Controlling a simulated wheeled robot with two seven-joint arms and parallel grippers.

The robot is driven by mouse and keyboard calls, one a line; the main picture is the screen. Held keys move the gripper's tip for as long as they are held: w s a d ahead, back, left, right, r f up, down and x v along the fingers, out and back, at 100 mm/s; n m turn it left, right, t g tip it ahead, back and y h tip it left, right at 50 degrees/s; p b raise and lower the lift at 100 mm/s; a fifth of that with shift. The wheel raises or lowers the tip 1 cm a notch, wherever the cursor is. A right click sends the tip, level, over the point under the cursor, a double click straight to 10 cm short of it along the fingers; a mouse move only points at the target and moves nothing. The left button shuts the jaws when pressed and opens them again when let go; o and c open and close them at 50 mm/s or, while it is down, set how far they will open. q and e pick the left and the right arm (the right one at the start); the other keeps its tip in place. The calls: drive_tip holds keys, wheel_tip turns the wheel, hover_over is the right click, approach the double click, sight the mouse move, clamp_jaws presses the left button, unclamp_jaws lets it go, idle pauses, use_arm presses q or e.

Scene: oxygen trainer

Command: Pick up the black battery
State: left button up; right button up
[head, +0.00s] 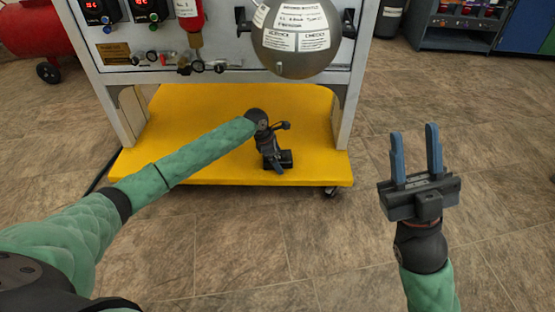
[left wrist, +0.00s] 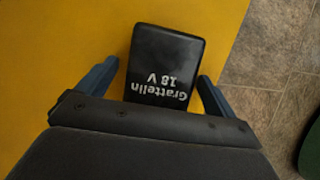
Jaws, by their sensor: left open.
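The black battery (left wrist: 165,60), with "Grattelin 18 V" in white letters, lies on the yellow platform in the left wrist view. In the head view the battery (head: 287,157) shows as a dark block, partly hidden by my left gripper (head: 275,168). In the left wrist view my left gripper (left wrist: 158,72) is open, with one blue finger on each side of the battery's near part. Gaps show between the fingers and the battery. The battery's near end is hidden behind the gripper body. My right gripper (head: 414,133) is open and empty, out to the right above the floor.
The yellow platform (head: 200,120) is the low shelf of a wheeled trainer stand. A white frame leg (head: 345,115) stands right of the battery, and a grey sphere (head: 296,40) hangs above. Tiled floor (head: 250,240) in front is clear.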

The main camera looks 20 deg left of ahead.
use_arm(q)
drive_tip(key=c, duration=1.3)
drive_tip(key=shift+f, duration=0.1)
